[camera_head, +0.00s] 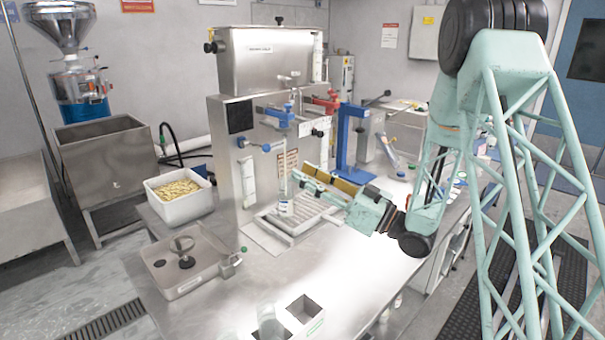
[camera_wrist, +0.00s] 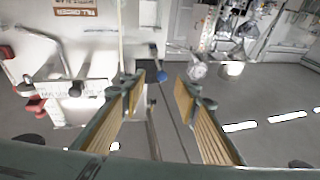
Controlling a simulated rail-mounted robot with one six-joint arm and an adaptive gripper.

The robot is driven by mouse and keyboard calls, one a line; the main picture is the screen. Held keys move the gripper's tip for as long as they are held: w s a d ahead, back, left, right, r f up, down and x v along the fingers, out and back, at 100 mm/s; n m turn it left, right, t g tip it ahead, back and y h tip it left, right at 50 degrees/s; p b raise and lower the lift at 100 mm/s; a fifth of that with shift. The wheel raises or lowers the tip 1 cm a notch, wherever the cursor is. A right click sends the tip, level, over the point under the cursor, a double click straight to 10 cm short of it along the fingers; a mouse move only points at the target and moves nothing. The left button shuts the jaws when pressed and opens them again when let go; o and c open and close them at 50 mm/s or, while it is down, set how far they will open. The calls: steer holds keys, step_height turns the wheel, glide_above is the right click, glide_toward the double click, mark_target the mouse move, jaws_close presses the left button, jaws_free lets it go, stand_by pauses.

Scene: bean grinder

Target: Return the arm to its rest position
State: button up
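My gripper (camera_head: 303,173) is in front of the steel machine (camera_head: 252,140), above the slotted tray (camera_head: 296,220) at its foot. In the wrist view, the two fingers with ribbed tan pads stand apart, and my gripper (camera_wrist: 160,88) is open with nothing between the pads. My arm reaches in from the right, bent down from its mint lattice column. A small white container with a blue band (camera_head: 285,208) is near the tray, just below and left of the fingertips; I cannot tell if they touch.
A blue stand (camera_head: 341,150) is just behind my gripper. The table is clear at the front right.

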steer(key=shift+w+r, duration=0.1)
stand_by(0.4)
steer(key=w+d+r+m+t+h, duration=0.25)
steer(key=d+r+h, duration=0.45)
steer(key=h, duration=0.4)
steer(key=s+d+r+m+g+h, duration=0.3)
steer(key=s+d+m+h, duration=0.3)
steer(key=s+d, duration=0.9)
steer(key=s+a+f+m+g, duration=0.1)
steer(key=s+a+g, duration=0.1)
steer(key=s, duration=1.8)
steer(key=s+a+f+m+g+h, duration=0.1)
steer(key=s+a+f+g, duration=0.1)
steer(key=s, duration=1.8)
steer(key=a+g, duration=0.1)
steer(key=g, duration=0.1)
steer(key=shift+m+g+p, duration=0.35)
steer(key=shift+f, duration=0.1)
steer(key=shift+c, duration=0.9)
